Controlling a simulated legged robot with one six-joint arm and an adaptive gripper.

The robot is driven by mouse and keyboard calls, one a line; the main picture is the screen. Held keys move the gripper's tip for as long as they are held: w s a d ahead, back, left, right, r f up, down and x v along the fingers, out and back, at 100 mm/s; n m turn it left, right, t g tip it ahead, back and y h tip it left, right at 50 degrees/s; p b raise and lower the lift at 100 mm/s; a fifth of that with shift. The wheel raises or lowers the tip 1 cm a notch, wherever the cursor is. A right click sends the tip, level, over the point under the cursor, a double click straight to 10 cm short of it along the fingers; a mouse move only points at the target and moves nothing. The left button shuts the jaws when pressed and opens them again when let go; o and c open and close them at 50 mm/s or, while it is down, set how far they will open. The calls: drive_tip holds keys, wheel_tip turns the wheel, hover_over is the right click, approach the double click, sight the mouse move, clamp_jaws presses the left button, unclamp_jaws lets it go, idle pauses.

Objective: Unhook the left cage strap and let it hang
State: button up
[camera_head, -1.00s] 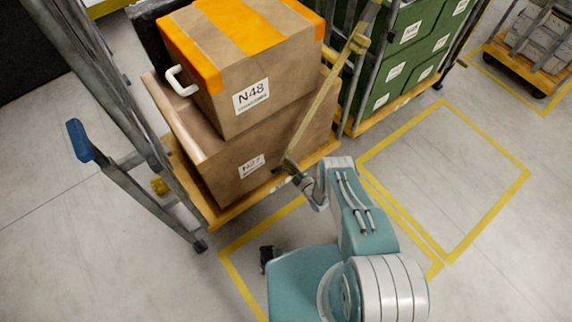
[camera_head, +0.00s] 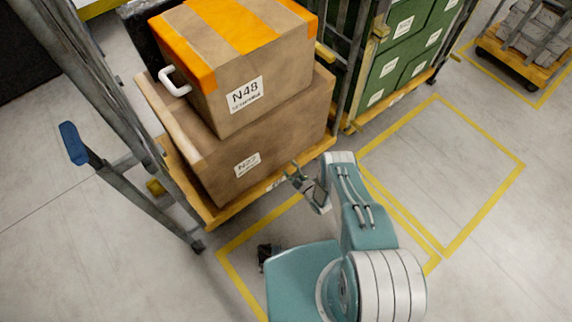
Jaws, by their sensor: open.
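My gripper (camera_head: 294,173) is open and empty, in front of the lower box near the deck's front edge, apart from the strap. The cage holds an upper carton (camera_head: 238,75) marked N48 with orange tape, on a larger lower carton (camera_head: 285,140).
A grey ladder-like frame with a blue end (camera_head: 74,143) stands at the left. A cage of green crates (camera_head: 405,55) stands behind right. Another loaded trolley (camera_head: 525,45) is at the far right. The yellow-marked floor bay (camera_head: 445,170) at the right is empty.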

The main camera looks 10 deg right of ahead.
drive_tip(key=v, duration=0.9)
drive_tip(key=shift+s+d, duration=0.15)
